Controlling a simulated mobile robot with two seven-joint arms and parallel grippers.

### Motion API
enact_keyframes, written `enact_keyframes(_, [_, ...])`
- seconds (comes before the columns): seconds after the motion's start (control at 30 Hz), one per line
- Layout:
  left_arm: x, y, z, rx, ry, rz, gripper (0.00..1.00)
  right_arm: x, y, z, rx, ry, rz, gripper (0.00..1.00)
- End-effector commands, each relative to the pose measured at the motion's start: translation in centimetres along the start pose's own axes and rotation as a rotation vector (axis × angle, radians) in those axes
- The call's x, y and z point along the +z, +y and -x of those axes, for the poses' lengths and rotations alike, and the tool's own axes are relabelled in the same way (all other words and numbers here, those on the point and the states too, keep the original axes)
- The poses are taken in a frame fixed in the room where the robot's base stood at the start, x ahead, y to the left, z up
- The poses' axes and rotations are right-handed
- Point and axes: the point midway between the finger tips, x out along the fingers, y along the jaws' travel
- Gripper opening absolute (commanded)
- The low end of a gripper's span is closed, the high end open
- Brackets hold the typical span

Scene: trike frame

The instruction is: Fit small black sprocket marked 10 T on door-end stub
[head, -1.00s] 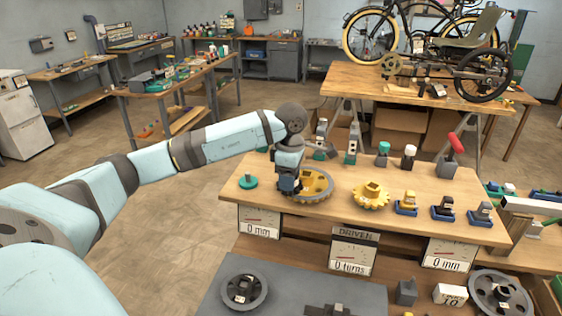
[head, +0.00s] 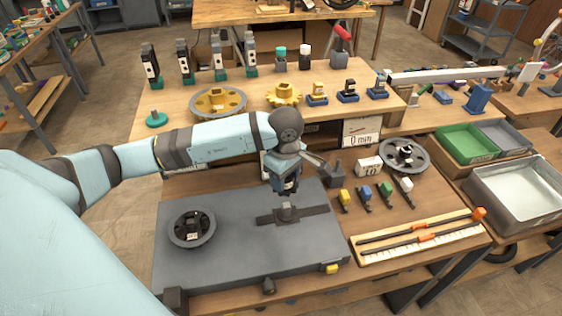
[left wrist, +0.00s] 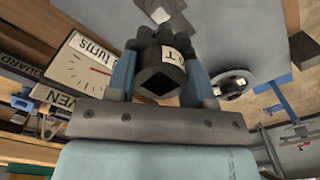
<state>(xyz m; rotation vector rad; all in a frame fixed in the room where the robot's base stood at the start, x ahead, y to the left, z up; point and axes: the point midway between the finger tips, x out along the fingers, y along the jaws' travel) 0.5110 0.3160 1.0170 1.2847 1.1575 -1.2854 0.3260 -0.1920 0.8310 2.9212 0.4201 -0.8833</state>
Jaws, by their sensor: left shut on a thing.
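My left gripper (head: 283,188) is in the middle of the head view, above the grey plate's back edge. In the left wrist view its blue fingers (left wrist: 160,78) are shut on the small black sprocket (left wrist: 158,66). The sprocket has a square hole and a white label on which a T can be read. In the head view the gripper mostly hides it. A short block (head: 288,212) stands on a dark bar on the grey plate (head: 240,258), just below the gripper and apart from it. I cannot tell which part is the door-end stub. My right gripper is not in view.
A spoked wheel (head: 192,229) lies on the plate's left; another (head: 403,156) lies at right. Small coloured-handled pieces (head: 364,196) and a rack with rods (head: 420,238) are right of the plate.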

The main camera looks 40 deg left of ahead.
Motion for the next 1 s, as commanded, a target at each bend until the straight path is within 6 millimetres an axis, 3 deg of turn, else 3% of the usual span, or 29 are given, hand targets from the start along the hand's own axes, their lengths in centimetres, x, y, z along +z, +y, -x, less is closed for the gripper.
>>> enact_keyframes(0.67, [0.2, -0.1, -0.6, 0.003, 0.001, -0.015, 0.2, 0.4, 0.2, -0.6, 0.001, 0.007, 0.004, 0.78])
enact_keyframes(1.0, [0.3, -0.1, -3.6, 0.001, 0.0, -0.015, 0.2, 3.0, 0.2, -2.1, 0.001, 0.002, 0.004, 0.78])
